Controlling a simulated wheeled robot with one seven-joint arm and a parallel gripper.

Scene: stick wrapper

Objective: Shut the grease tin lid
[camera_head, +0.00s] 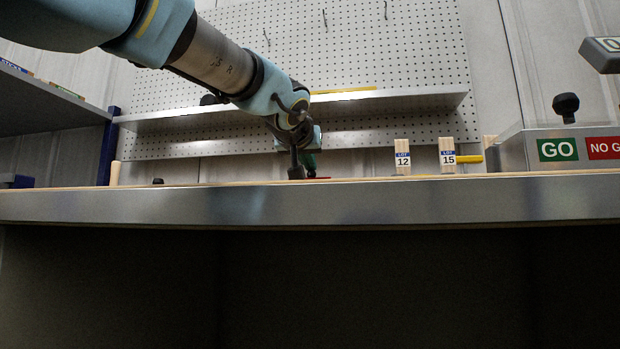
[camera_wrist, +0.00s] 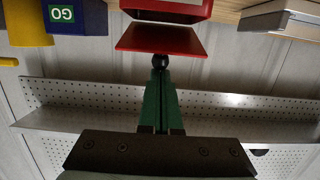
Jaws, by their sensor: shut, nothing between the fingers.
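The grease tin (camera_wrist: 170,8) is a red box at the top of the wrist view, which looks upside down. Its red lid (camera_wrist: 160,40) is a flat plate standing open, with a gap showing between it and the tin body. My gripper (camera_wrist: 160,62) has green fingers pressed together and holds nothing. Its dark tips are at the lid's edge; I cannot tell whether they touch. In the head view my gripper (camera_head: 309,162) is low over the bench, and only a sliver of red (camera_head: 318,178) shows beside it.
The bench edge (camera_head: 310,205) hides most of the bench top. Wooden blocks marked 12 (camera_head: 402,158) and 15 (camera_head: 447,156) stand right of my gripper. A GO/NO GO box (camera_head: 515,152) is farther right. A metal shelf (camera_head: 400,101) crosses the pegboard behind. A pale box (camera_wrist: 280,15) shows in the wrist view.

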